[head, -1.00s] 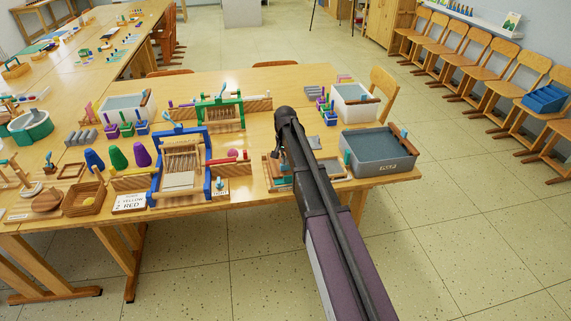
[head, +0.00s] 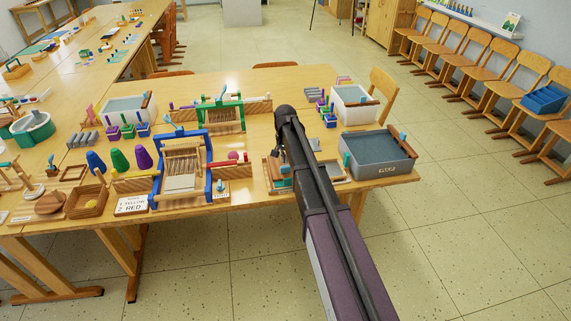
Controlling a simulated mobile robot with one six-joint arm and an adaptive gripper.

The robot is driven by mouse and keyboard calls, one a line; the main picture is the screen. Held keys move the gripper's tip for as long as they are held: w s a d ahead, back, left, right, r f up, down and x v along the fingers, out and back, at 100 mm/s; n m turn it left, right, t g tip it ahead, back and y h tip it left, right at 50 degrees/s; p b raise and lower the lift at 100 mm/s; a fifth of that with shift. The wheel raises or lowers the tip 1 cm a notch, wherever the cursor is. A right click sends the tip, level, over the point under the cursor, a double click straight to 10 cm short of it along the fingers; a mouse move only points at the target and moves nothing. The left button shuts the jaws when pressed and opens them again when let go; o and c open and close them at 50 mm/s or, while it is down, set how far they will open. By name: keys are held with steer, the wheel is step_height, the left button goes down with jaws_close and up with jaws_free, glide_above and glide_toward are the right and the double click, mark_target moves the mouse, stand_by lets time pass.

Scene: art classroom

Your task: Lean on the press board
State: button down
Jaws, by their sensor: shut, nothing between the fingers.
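A low wooden-framed station (head: 331,172) lies near the front edge of the table, left of the grey basin. My dark arm crosses in front of it and hides its middle. A small teal piece and some wood (head: 272,172) show just left of the arm. I cannot make out for certain which part is the press board. My arm rises from the bottom of the head view to a bend above the station.
A grey basin (head: 379,166) stands close to the right of my arm. A blue loom (head: 208,170) and green loom (head: 241,113) stand to the left, with cones and a basket (head: 86,207). A white tub (head: 354,116) is behind.

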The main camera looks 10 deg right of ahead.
mark_target(285, 166)
steer(key=shift+r+p, duration=2.3)
steer(key=shift+r, duration=0.2)
steer(key=s+r+n+p, duration=0.1)
steer(key=s+n, duration=0.5)
steer(key=s, duration=2.3)
steer(key=shift+r, duration=0.2)
